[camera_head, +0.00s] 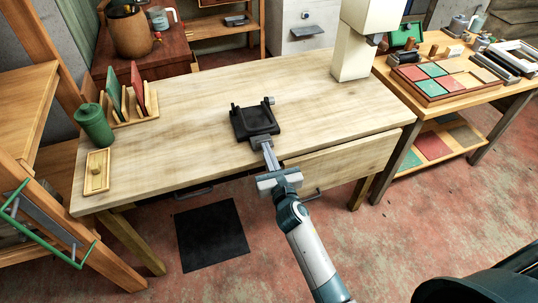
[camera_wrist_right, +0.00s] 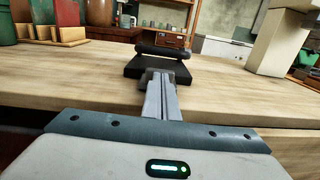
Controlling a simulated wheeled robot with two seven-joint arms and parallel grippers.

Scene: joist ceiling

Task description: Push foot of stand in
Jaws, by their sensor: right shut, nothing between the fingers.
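The black stand (camera_head: 253,121) sits on the wooden table (camera_head: 180,110), near the middle of its front half. It has a flat tray-like body, raised side arms and a small grey knob at its far right corner. In the right wrist view the stand (camera_wrist_right: 158,66) lies straight ahead, with a dark bar across its far side. My right gripper (camera_head: 268,151) is shut and empty, pointing at the stand's near edge. Its fingertips (camera_wrist_right: 162,82) appear at or very close to that edge; contact cannot be told. They partly hide the near part, so the foot is not clearly visible. My left gripper is out of view.
A cream machine (camera_head: 353,50) stands at the back right. The table between is clear.

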